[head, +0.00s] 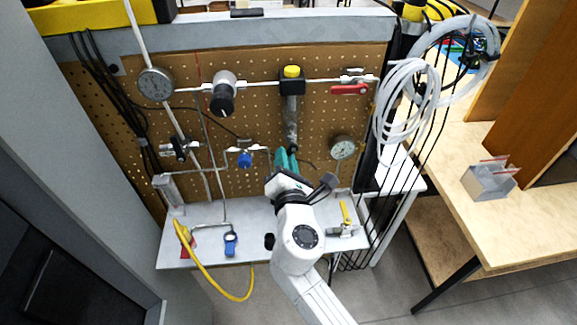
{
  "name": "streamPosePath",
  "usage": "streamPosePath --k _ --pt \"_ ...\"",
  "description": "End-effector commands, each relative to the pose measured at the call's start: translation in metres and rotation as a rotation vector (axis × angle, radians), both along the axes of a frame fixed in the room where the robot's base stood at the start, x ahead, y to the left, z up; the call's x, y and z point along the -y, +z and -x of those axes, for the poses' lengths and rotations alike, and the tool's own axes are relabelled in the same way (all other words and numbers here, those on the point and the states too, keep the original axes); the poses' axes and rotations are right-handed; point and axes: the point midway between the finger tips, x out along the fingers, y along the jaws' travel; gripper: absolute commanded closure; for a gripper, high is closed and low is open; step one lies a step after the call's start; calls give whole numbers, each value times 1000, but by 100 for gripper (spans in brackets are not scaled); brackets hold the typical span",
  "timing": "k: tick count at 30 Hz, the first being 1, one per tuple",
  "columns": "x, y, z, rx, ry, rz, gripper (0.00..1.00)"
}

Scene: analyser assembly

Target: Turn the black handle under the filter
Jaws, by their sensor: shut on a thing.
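The filter (291,110) hangs on the pegboard, with a yellow cap on a black head and a long grey bowl pointing down. My gripper (287,156), with teal fingers, reaches up from below to the bottom end of the filter. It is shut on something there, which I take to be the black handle. The fingers and wrist hide most of that spot, so the handle's angle cannot be told. A thin dark piece shows just right of the fingers.
A gauge (343,147) sits close right of my gripper, and a blue-knobbed valve (244,159) to its left. A red-handled valve (349,89) and a black-knobbed regulator (222,97) are higher up. A white shelf (196,250) lies below; coiled white tubing (405,100) hangs right.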

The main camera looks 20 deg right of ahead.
Motion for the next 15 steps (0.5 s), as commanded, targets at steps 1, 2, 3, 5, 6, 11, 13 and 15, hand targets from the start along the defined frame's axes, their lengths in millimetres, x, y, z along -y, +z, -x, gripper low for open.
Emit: streamPosePath --k 1,2,3,5,6,11,13,15 --pt "-2 -2 0 15 1 -42 100" --pt "-3 -2 -1 23 2 -69 100" --pt "-3 -1 -1 35 2 -106 100" --pt "-4 0 -1 53 1 -160 100" --pt "-5 1 -1 64 1 -196 100" --pt "-7 5 -2 111 1 -340 100" --pt "-8 7 -2 132 1 -402 100" --pt "-8 8 -2 150 1 -463 100"
